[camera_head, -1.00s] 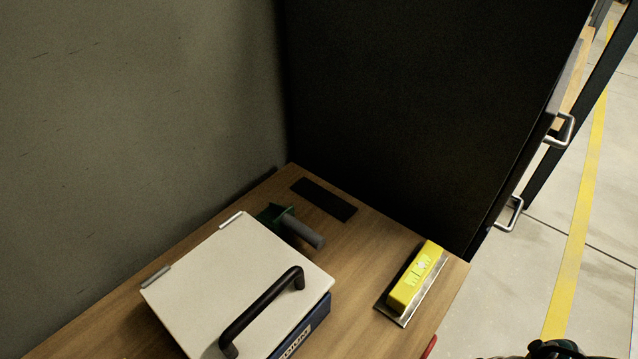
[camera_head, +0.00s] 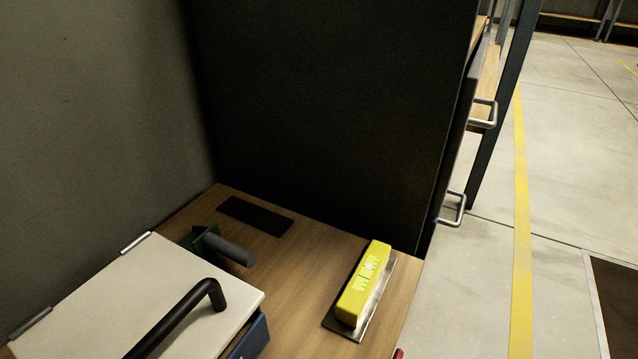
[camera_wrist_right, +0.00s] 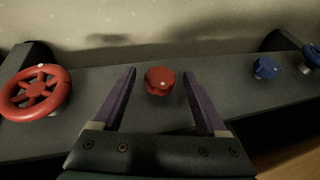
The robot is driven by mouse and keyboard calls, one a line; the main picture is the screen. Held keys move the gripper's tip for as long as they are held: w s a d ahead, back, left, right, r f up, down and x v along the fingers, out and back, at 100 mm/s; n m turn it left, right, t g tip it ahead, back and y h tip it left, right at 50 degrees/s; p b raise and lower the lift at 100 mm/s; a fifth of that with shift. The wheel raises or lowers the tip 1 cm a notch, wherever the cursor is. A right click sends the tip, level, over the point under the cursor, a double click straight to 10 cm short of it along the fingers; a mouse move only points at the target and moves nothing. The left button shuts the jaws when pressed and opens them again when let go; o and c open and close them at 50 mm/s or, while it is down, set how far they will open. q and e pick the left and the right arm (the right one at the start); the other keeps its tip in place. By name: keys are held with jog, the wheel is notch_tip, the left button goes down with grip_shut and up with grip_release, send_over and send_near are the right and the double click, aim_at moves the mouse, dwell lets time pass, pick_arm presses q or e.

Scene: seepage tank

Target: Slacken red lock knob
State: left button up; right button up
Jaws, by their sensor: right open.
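The red lock knob (camera_wrist_right: 160,81) is in the right wrist view, on a dark grey panel (camera_wrist_right: 150,122), near the middle of the picture. It is a small, lobed knob with a pale dot on it. My right gripper (camera_wrist_right: 160,76) is open, with its two purple-grey fingers on either side of the knob in the picture. Gaps show between the knob and each finger, and nothing is held. A red handwheel (camera_wrist_right: 36,91) with spokes is on the panel at the left. My left gripper is in neither view, and the head view does not show the knob.
Blue knobs (camera_wrist_right: 266,68) are on the panel at the right. In the head view, a white-lidded box (camera_head: 190,290) with a black handle, a green tool with a grey handle (camera_head: 229,248) and a yellow block (camera_head: 364,284) rest on a wooden bench (camera_head: 290,315). A black cabinet (camera_head: 330,110) stands behind.

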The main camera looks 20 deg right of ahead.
jog(key=shift+c, duration=0.2)
grip_shut()
dwell(0.3)
jog(key=t+h, duration=0.1)
jog(key=n+t+h, duration=0.1)
jog(key=h, duration=0.1)
jog(key=s+t+h, duration=0.1)
jog(key=t+h, duration=0.1)
jog(key=shift+a+f, duration=0.15)
jog(key=shift+a, duration=0.15)
dwell(0.5)
jog(key=shift+w, duration=0.1)
